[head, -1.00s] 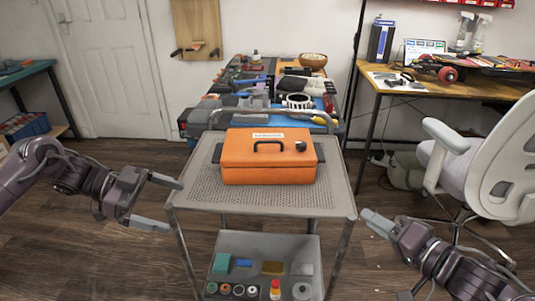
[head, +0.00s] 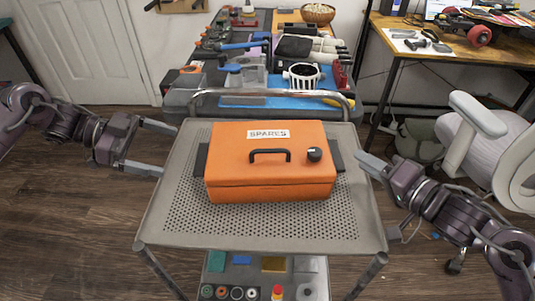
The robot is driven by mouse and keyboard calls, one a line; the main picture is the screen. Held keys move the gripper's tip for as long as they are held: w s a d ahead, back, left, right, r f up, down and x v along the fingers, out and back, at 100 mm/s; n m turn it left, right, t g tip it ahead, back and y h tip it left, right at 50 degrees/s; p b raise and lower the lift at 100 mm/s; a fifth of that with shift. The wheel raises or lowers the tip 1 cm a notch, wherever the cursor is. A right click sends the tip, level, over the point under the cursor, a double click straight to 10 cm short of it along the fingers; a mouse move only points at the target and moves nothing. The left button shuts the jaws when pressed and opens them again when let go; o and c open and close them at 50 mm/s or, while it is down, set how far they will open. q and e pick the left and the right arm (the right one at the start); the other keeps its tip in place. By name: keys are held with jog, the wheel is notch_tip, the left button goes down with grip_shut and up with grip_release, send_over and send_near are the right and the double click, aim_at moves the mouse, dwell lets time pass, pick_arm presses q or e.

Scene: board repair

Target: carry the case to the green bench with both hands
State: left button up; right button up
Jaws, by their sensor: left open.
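The orange case (head: 270,175), labelled SPARES, sits shut on the perforated top of a grey cart (head: 170,222). It has a black top handle, a dark knob and a dark tab on each side. My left gripper (head: 150,148) is open and empty left of the case, apart from it, beside the cart's left edge. My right gripper (head: 370,163) is right of the case, near the cart's right edge and apart from the case. Its jaw opening is not clear from this angle.
A cluttered workbench (head: 180,100) stands just behind the cart's rail. A white chair (head: 475,150) is close on the right, near my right arm. A wooden desk (head: 455,45) is behind it. Floor at the left is clear.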

pick_arm(q)
jog(key=shift+s, duration=0.1)
pick_arm(e)
jog(key=shift+s+r, duration=0.1)
jog(key=shift+s, duration=0.05)
pick_arm(q)
jog(key=shift+d, duration=0.1)
jog(key=x, duration=0.7)
jog(key=shift+d+f, duration=0.15)
jog(key=shift+d, duration=0.1)
pick_arm(e)
jog(key=x, duration=0.8)
pick_arm(q)
jog(key=c, duration=0.6)
pick_arm(e)
grip_shut()
pick_arm(q)
jog(key=c, duration=1)
jog(key=shift+c, duration=0.2)
pick_arm(e)
jog(key=shift+d, duration=0.1)
